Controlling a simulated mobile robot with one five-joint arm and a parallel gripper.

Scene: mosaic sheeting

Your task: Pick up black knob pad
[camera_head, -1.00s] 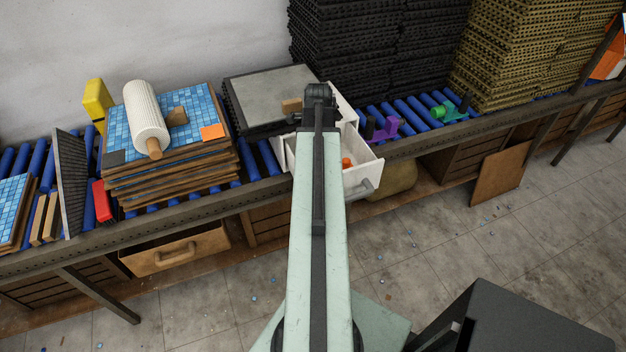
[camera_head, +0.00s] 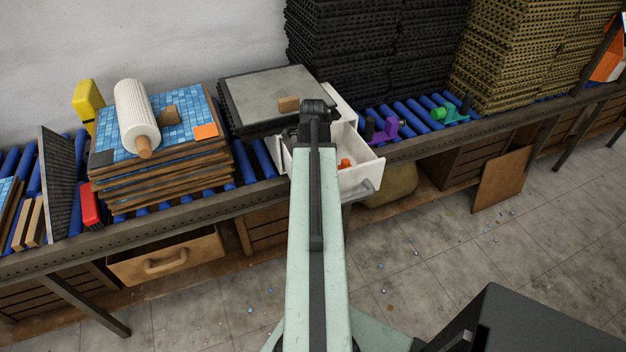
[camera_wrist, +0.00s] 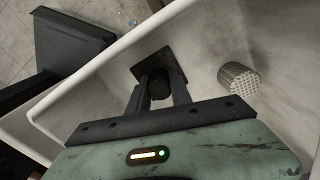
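The black knob pad (camera_wrist: 176,62) shows in the wrist view as a dark square plate with a round knob, inside a white open drawer (camera_wrist: 75,75). My gripper (camera_wrist: 160,88) has one finger on each side of the knob. The fingers stand apart with the knob between them; whether they press on it is unclear. In the head view the drawer (camera_head: 362,178) is pulled out below the end of my arm, which hides the pad and my fingertips.
A grey ribbed cylinder (camera_wrist: 238,78) lies to the right in the drawer. An orange object (camera_head: 345,164) also shows in it. A wooden block (camera_head: 288,103) lies on the grey slab behind. Purple (camera_head: 384,130) and green (camera_head: 451,112) tools lie on the rollers to the right.

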